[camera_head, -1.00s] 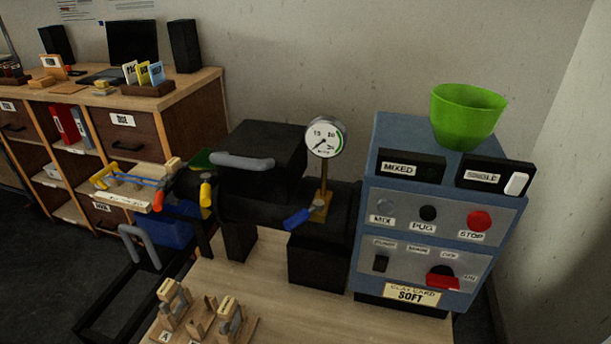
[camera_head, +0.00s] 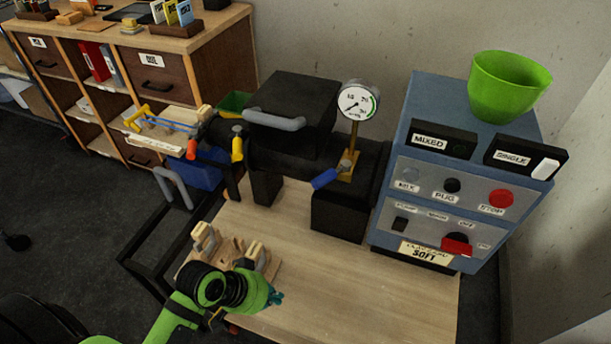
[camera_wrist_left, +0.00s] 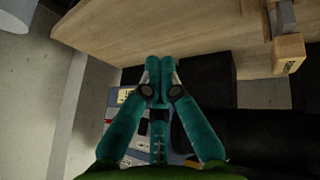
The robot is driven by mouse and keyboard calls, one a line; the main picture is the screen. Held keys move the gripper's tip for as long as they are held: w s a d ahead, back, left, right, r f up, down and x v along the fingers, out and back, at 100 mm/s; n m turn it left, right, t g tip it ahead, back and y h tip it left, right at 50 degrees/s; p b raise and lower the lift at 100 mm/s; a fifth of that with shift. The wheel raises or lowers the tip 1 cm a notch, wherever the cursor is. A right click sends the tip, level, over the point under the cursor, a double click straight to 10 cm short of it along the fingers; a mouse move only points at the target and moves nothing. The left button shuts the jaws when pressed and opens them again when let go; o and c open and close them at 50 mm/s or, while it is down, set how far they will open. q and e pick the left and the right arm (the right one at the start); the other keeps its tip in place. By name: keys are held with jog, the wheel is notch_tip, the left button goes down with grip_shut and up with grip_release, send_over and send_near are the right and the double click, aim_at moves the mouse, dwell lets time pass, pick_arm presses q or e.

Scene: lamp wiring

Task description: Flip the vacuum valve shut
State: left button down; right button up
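The vacuum valve's blue lever (camera_head: 325,178) sticks out to the lower left from the brass fitting (camera_head: 347,165) under the round gauge (camera_head: 357,102), on the black machine. My left gripper (camera_head: 275,297) is low in the head view, over the wooden table near the small wooden stands, well in front of and below the lever, not touching it. In the left wrist view its teal fingers (camera_wrist_left: 158,66) come together at the tips, with nothing seen between them. The lever cannot be made out in the wrist view. My right gripper is not in view.
A blue control box (camera_head: 437,165) with a green bowl (camera_head: 507,86) on top stands right of the valve. Wooden stands (camera_head: 232,252) sit at the table's left. The table top (camera_head: 365,290) in front of the machine is clear. A black body with a grey handle (camera_head: 273,119) lies behind the lever.

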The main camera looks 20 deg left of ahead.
pick_arm(q)
jog(key=w+a+r+n+t+h, duration=0.25)
jog(key=w+r+h, duration=0.25)
jog(key=w+r, duration=0.4)
jog(key=n+t+h, duration=0.2)
jog(key=n+t, duration=0.1)
jog(key=t, duration=0.2)
send_near(328, 175)
jog(key=a, duration=0.5)
jog(key=shift+s+a, duration=0.1)
jog(key=shift+a, duration=0.05)
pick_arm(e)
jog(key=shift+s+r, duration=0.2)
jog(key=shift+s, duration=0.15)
pick_arm(q)
jog(key=p+x, duration=0.4)
jog(key=x, duration=0.6)
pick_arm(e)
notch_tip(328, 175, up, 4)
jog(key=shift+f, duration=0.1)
pick_arm(q)
jog(key=shift+s+d, duration=0.1)
jog(key=shift+d, duration=0.1)
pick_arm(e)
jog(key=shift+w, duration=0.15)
